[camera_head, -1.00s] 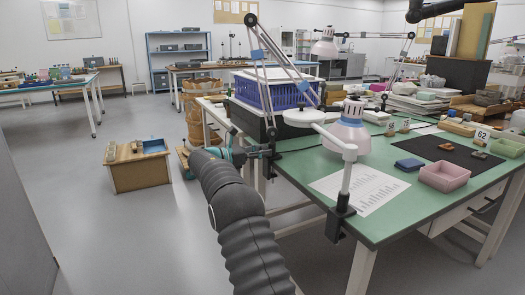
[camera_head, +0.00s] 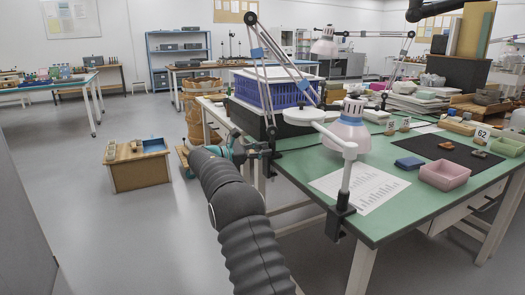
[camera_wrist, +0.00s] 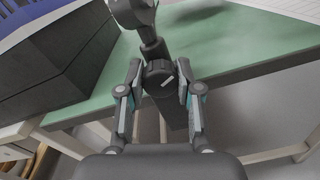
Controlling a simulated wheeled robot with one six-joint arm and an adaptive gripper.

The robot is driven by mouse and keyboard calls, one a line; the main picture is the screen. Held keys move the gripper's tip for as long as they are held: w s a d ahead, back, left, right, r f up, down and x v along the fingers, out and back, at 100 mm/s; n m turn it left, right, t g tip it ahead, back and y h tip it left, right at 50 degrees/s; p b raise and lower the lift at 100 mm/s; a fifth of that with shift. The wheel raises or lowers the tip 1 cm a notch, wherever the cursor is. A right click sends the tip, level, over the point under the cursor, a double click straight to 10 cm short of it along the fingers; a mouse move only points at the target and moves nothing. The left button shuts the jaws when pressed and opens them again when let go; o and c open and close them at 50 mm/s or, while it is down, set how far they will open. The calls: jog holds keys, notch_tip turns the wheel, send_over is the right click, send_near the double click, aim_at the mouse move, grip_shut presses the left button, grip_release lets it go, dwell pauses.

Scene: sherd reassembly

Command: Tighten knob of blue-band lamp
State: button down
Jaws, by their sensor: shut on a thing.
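The blue-band lamp has a pale shade with a blue band (camera_head: 349,120) in the head view, hanging over the green table on a long jointed arm (camera_head: 258,54). Its clamp sits at the table's left edge, partly hidden by my gripper (camera_head: 256,149). In the wrist view, a dark round knob (camera_wrist: 158,72) with a white pointer mark lies between the fingertips of my gripper (camera_wrist: 157,84), below the lamp's dark post (camera_wrist: 151,48). My gripper is shut on the knob, with one finger on each side. The clamp's lower part (camera_wrist: 172,108) hangs below the knob.
A second clamp (camera_head: 340,218) with a white post stands at the table's near corner. A black box with a blue crate (camera_head: 275,92) stands beside the lamp.

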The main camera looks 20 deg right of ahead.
jog(key=c, duration=0.8)
grip_release()
jog(key=shift+o, duration=0.2)
jog(key=a, duration=1.2)
jog(key=shift+s+r, duration=0.1)
jog(key=shift+r, duration=0.05)
